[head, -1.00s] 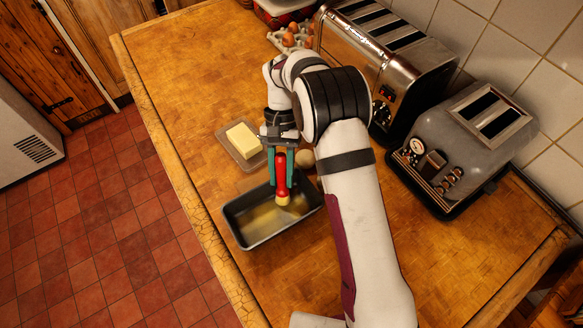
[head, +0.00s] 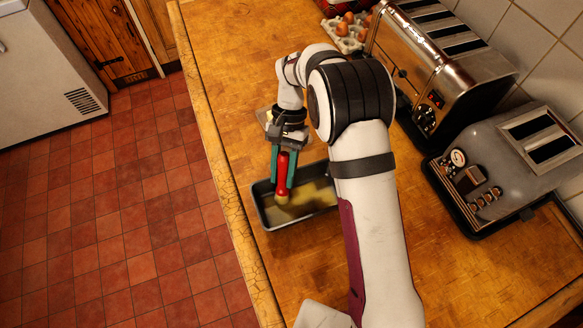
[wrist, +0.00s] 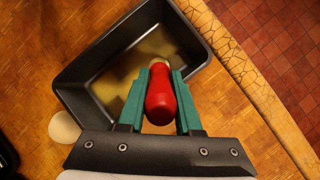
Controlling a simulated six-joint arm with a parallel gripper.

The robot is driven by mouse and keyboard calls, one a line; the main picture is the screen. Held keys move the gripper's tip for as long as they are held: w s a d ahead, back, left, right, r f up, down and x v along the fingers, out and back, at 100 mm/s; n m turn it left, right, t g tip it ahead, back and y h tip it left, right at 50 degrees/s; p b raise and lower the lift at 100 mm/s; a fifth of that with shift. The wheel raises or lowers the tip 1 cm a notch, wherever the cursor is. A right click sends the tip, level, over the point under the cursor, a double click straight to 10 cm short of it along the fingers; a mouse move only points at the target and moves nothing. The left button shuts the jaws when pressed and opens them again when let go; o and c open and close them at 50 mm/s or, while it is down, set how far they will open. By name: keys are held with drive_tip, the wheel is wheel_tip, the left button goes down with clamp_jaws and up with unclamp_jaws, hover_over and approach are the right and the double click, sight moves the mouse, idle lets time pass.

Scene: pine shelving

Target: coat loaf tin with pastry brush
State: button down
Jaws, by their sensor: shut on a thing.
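The dark loaf tin (head: 262,212) lies on the wooden worktop, its right end partly hidden behind my arm in the head view. It also shows in the wrist view (wrist: 85,90), with yellowish smears on its floor. My gripper (head: 281,182), with green fingers, is shut on the red handle of the pastry brush (head: 283,165). The brush points down into the tin near its left end in the head view. In the wrist view the red handle (wrist: 160,98) sits between the fingers and hides most of the bristles. I cannot tell whether the bristles touch the floor.
A pale round thing (wrist: 64,127) lies beside the tin. Two toasters (head: 440,70) (head: 515,165) stand right, with an egg carton (head: 347,38) behind. The worktop's cracked edge (head: 225,170) runs left of the tin.

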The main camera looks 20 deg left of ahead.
drive_tip(key=shift+s+a, duration=1.05)
drive_tip(key=shift+a, duration=0.1)
drive_tip(key=shift+w+d+f, duration=0.1)
drive_tip(key=shift+w+d, duration=2.3)
drive_tip(key=shift+d, duration=0.15)
drive_tip(key=shift+w+d, duration=2.4)
drive_tip(key=shift+d, duration=0.15)
drive_tip(key=shift+s+d, duration=1.4)
drive_tip(key=shift+s, duration=0.05)
drive_tip(key=shift+s+a, duration=2.4)
drive_tip(key=shift+a, duration=0.15)
drive_tip(key=shift+s+a, duration=2.4)
drive_tip(key=shift+a, duration=0.15)
wheel_tip(320, 180, up, 6)
